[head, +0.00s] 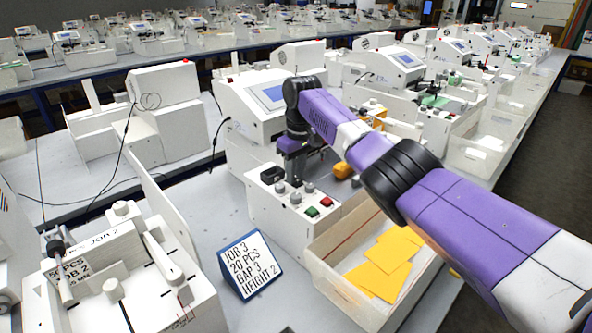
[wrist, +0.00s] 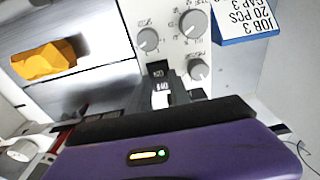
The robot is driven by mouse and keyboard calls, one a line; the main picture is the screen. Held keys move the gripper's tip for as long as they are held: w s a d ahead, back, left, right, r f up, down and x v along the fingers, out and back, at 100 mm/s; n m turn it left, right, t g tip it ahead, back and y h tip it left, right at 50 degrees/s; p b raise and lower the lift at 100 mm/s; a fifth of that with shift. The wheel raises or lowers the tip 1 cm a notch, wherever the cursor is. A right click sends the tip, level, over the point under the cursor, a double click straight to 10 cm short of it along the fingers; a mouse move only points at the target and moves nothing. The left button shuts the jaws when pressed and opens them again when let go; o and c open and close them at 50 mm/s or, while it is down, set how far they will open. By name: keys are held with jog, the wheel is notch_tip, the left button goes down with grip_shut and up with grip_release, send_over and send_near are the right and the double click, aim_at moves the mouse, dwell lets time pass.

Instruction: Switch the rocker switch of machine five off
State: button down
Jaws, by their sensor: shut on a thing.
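The near machine (head: 240,107) has a white control panel (head: 262,205) in front; I cannot read a machine number. A black rocker switch (head: 272,175) sits at the panel's back left; which way it is tipped is too small to tell. My gripper (head: 293,181) points down at the panel, just right of the switch and close to the grey knobs (head: 295,198). In the wrist view my gripper (wrist: 163,86) reaches beside the knobs (wrist: 199,68). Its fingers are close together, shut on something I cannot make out. The purple gripper body hides part of the panel.
A green button (head: 312,212) and a red button (head: 326,202) sit on the panel's front right. An open bin (head: 325,271) with yellow sheets stands to the right. A job sign (head: 250,265) stands in front. An orange part (head: 344,170) lies behind the panel.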

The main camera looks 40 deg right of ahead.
aim_at(297, 180)
jog(key=shift+w+d+r, duration=0.1)
jog(key=shift+w+r, duration=0.05)
dwell(0.3)
jog(key=c, duration=1.3)
grip_release()
jog(key=shift+o, duration=0.5)
notch_tip(297, 180, up, 8)
jog(key=shift+s+f+b, duration=0.2)
jog(key=shift+s+b, duration=0.1)
jog(key=shift+b, duration=0.15)
